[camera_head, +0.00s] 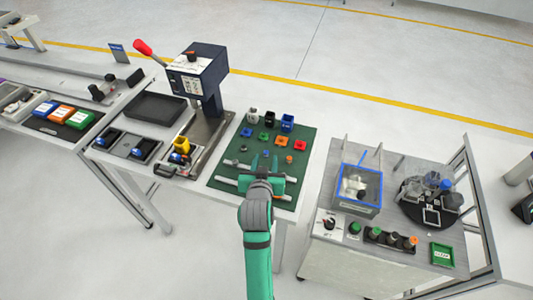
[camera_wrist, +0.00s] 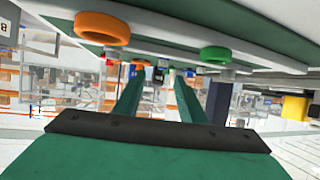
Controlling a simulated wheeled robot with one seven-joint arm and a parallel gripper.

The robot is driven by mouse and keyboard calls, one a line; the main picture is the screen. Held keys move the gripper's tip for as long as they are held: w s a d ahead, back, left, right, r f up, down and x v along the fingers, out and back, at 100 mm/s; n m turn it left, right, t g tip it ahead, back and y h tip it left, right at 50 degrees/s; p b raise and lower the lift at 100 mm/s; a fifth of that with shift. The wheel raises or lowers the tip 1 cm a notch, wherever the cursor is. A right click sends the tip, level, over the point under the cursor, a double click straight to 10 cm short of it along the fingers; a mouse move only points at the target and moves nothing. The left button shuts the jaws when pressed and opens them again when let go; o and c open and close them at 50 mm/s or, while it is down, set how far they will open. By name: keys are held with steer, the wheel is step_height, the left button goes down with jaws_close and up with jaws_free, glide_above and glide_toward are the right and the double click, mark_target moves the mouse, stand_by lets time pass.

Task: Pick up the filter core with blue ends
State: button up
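My gripper (camera_head: 265,157) is over the green mat (camera_head: 226,152) in the head view. Its fingers are apart and nothing is visible between them; the wrist view also shows them spread (camera_wrist: 158,92). A blue-topped square part (camera_head: 287,122) stands in the mat's back row. Small dark pieces with blue parts lie in the left trays (camera_head: 106,139) (camera_head: 139,152). I cannot tell which is the filter core with blue ends. Pale bars (camera_head: 226,180) lie across the front of the mat, partly hidden by my gripper.
A press with a red-tipped lever (camera_head: 205,75) stands left of the mat. A blue-edged clear box (camera_head: 360,187) and a black round fixture (camera_head: 432,203) stand on the right-hand table. A floor gap separates the tables.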

mark_target(266, 154)
steer(key=shift+a+f+x, duration=0.1)
steer(key=shift+f+x, duration=0.05)
steer(key=shift+x, duration=1.1)
steer(key=shift+a+f+x, duration=0.1)
steer(key=shift+f+x, duration=0.05)
steer(key=shift+x, duration=1.1)
steer(key=shift+s, duration=0.1)
jaws_close()
